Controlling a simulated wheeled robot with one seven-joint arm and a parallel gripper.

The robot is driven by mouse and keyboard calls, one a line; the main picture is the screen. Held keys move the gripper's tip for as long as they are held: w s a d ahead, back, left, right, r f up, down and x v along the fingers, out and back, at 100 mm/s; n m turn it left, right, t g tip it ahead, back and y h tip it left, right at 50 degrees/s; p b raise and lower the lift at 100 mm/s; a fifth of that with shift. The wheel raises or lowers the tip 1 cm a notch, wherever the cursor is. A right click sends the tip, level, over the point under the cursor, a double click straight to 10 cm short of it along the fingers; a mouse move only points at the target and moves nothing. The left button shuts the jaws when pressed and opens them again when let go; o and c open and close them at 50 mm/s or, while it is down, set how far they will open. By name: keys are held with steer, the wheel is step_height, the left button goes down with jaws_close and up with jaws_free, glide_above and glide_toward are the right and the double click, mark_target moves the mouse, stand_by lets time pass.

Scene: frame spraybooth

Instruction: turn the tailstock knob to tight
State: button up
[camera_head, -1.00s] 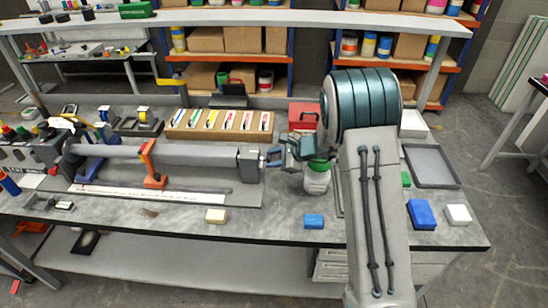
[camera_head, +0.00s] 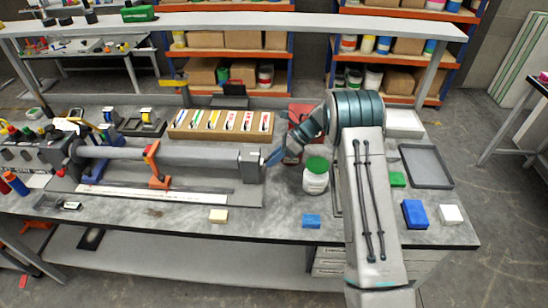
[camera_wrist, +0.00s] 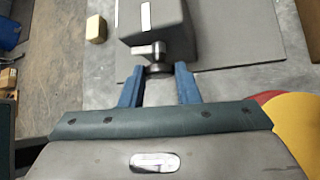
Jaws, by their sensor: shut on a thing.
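The grey tailstock block (camera_head: 251,164) stands at the right end of the long grey bar on the bench. It also shows at the top of the wrist view (camera_wrist: 155,18). The tailstock knob (camera_wrist: 157,67) sticks out of the block's near end, with a pale metal piece at its base. My gripper (camera_wrist: 157,74) has its blue fingers on both sides of the knob and is shut on it. In the head view my gripper (camera_head: 273,158) reaches the block's right side from the right, and the knob cannot be made out there.
A white jar with a green lid (camera_head: 316,176) stands close to the right of my gripper. A red box (camera_head: 302,115) is behind my wrist. A rack of coloured cards (camera_head: 221,124) lies behind the bar. A blue block (camera_head: 311,221) and a cream block (camera_head: 218,216) lie in front.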

steer(key=shift+w+f+m+g, duration=0.15)
steer(key=shift+m+g, duration=0.35)
steer(key=shift+g, duration=0.5)
steer(key=o, duration=0.9)
steer(key=shift+o, duration=0.2)
steer(key=shift+w, duration=0.1)
steer(key=b+v, duration=0.3)
steer(key=v, duration=1.1)
steer(key=shift+b, duration=0.4)
steer(key=shift+f, duration=0.15)
